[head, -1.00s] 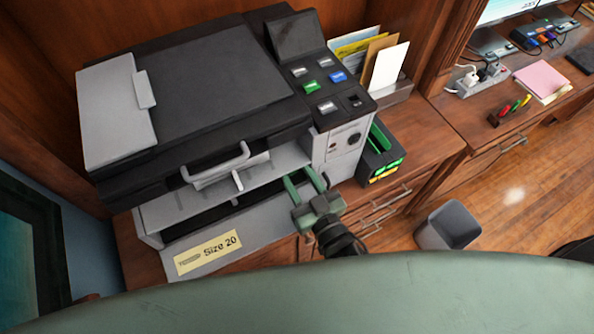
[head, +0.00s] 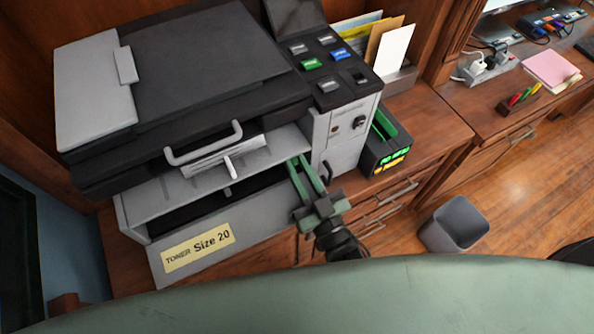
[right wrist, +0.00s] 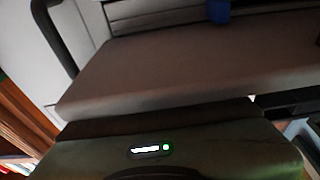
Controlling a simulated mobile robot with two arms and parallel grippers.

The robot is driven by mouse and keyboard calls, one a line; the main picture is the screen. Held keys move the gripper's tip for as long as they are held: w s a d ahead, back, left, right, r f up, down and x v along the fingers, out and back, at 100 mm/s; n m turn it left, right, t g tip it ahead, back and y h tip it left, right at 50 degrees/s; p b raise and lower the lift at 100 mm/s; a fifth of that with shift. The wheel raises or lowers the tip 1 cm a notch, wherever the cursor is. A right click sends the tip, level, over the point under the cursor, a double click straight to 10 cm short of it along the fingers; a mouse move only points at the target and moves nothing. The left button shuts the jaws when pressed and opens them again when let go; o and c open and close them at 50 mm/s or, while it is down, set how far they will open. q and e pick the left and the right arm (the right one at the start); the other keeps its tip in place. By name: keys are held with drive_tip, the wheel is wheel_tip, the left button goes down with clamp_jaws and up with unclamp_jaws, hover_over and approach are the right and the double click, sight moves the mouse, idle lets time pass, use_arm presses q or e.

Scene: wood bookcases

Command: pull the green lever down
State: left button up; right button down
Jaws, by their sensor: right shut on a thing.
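The big grey and black printer (head: 215,75) stands on the wooden cabinet, its front open. My right gripper (head: 298,162) reaches to the right end of this opening. Its green fingers are close together, shut on what appears to be the green lever, whose outline I cannot tell apart from the fingers. In the right wrist view, a grey panel (right wrist: 180,65) fills the middle, with a small blue part (right wrist: 218,10) at the top; no lever is clear there. My left gripper is not in view.
A white front handle (head: 203,150) and a "Toner Size 20" label (head: 198,247) are on the printer. A black box with a green handle (head: 384,124) stands close to its right. A grey bin (head: 455,226) is on the floor. A desk with a pink notepad (head: 551,68) is further right.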

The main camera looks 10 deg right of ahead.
sight(313, 199)
idle(0.3)
drive_tip(key=c, duration=1.4)
unclamp_jaws()
drive_tip(key=shift+o, duration=0.2)
drive_tip(key=shift+s, duration=0.1)
drive_tip(key=b+v, duration=0.1)
drive_tip(key=v, duration=0.6)
drive_tip(key=shift+f+b, duration=0.2)
drive_tip(key=shift+b, duration=0.2)
drive_tip(key=shift+s+d, duration=0.1)
drive_tip(key=shift+s, duration=0.25)
drive_tip(key=shift+c, duration=0.4)
